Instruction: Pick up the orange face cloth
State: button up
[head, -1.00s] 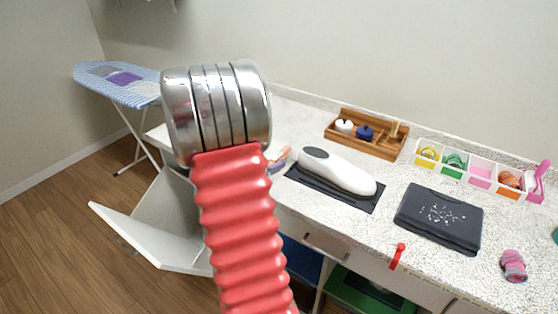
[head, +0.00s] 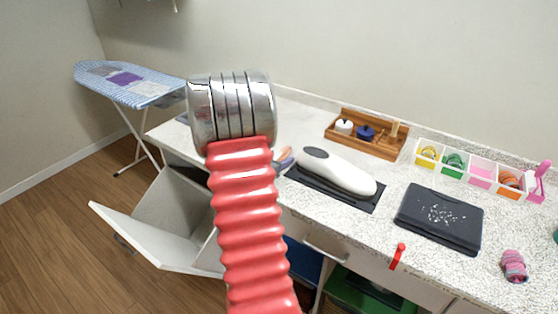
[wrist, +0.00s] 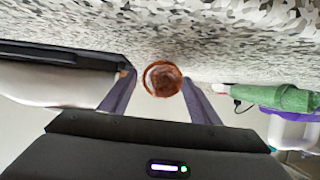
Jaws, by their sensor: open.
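A brown-orange, ring-shaped thing (wrist: 162,78), like a rolled cloth seen end-on, shows in the wrist view. It appears between the two fingers of my gripper (wrist: 160,96), which are apart. I cannot tell its distance, or whether the fingers touch it. In the head view my arm hides most of my gripper and the counter behind it. A small peach piece (head: 283,152) shows just right of my arm; I cannot tell whether it is the orange face cloth.
The wrist view is upside down, with the speckled counter (wrist: 220,40) at the top. A green roll (wrist: 275,97) lies to the right there. In the head view a white appliance (head: 338,170) on a dark pad, a wooden tray (head: 367,149) and a dark case (head: 438,218) occupy the counter.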

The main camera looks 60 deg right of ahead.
jog(key=shift+d+f, duration=0.15)
jog(key=shift+d, duration=0.2)
jog(key=shift+c, duration=0.3)
jog(key=c, duration=1.1)
